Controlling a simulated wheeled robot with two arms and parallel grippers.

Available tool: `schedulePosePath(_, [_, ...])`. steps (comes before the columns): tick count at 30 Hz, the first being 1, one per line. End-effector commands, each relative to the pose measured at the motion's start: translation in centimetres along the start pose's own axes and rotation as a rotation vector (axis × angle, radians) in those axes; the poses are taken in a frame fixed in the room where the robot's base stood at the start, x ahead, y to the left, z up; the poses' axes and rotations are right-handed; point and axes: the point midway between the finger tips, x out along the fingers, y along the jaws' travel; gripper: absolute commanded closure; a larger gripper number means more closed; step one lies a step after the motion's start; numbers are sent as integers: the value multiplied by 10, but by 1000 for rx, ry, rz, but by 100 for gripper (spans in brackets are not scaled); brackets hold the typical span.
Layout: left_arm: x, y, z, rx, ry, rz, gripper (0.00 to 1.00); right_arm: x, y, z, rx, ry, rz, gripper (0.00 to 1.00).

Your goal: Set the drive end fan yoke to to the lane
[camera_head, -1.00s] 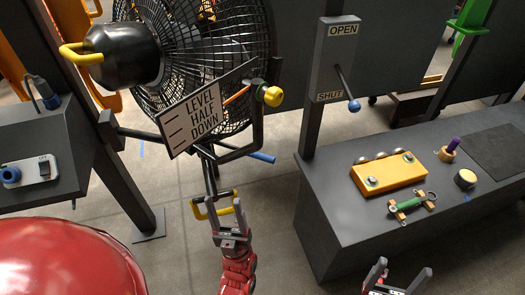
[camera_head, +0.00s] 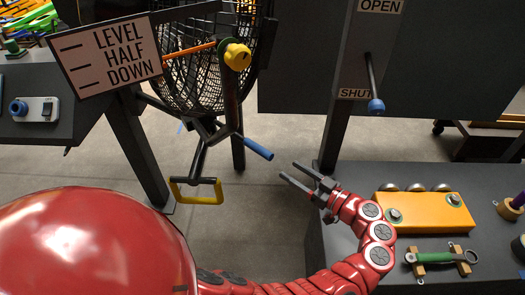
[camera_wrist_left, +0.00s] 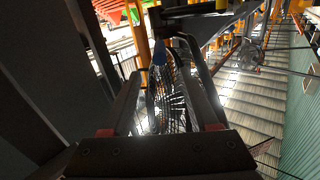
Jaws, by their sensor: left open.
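The fan (camera_head: 205,88) has a black wire cage, seen in part at the top of the head view. Its dark yoke arm (camera_head: 231,103) carries a yellow knob (camera_head: 237,56) and an orange pointer (camera_head: 190,53) reaching toward a sign (camera_head: 108,60) marked LEVEL, HALF, DOWN. I cannot tell which mark it meets. A blue-ended lever (camera_head: 258,148) sticks out below the cage, and a yellow handle (camera_head: 197,200) hangs lower. My left gripper (camera_head: 288,171) is open and empty, right of the lever and apart from it. The cage (camera_wrist_left: 172,100) shows between its fingers in the left wrist view. My right gripper is out of view.
A post on the right carries an OPEN/SHUT panel with a blue-tipped lever (camera_head: 375,105). A dark bench (camera_head: 345,175) holds an orange block (camera_head: 425,212) and a green-handled tool (camera_head: 428,259). A white switch box (camera_head: 35,109) stands at the left. Floor is open between fan and bench.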

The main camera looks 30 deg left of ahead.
Motion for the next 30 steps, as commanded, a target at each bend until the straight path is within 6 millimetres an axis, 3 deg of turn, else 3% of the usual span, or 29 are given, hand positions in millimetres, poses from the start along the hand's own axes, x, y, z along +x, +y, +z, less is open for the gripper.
schedulePosePath(9, [77,-2,-2,-3,4,-8,39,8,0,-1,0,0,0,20])
schedulePosePath(15, [108,-2,0,-2,3,-5,39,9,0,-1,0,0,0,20])
schedulePosePath(21, [120,-1,0,-2,3,-1,39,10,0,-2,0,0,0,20])
schedulePosePath(28, [121,-1,0,-2,3,-1,39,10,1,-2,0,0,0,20])
schedulePosePath(30, [121,-1,0,-2,3,-1,48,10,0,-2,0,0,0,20])
